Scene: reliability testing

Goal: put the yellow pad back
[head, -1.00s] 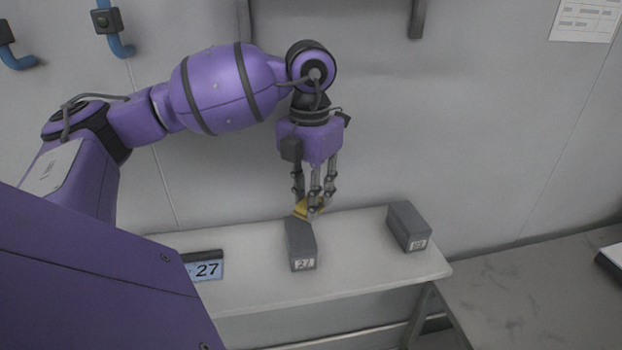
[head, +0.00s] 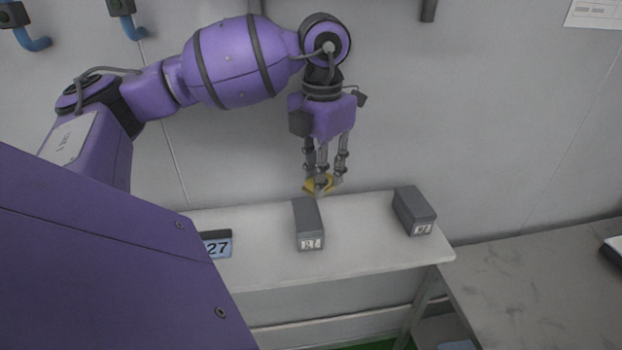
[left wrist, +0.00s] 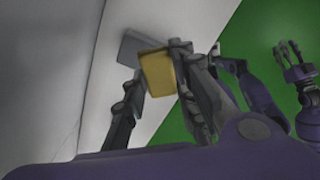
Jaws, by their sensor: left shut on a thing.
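The yellow pad (head: 312,187) is held between the fingers of my left gripper (head: 321,186). The gripper points down, just behind the middle grey block (head: 307,222) on the white shelf (head: 372,255). In the left wrist view the pad (left wrist: 157,75) shows large between the fingers, with a grey block (left wrist: 147,46) beyond it. Whether the pad touches the shelf or the block is hard to tell. My right gripper (left wrist: 289,52) shows only small in the left wrist view, at the upper right, away from the pad; its opening is unclear.
A second grey block (head: 414,211) with a label stands at the shelf's right end. A dark holder with a blue "27" label (head: 218,245) is at the left, partly hidden by my arm. A grey table (head: 545,285) is at the right. The wall stands close behind the shelf.

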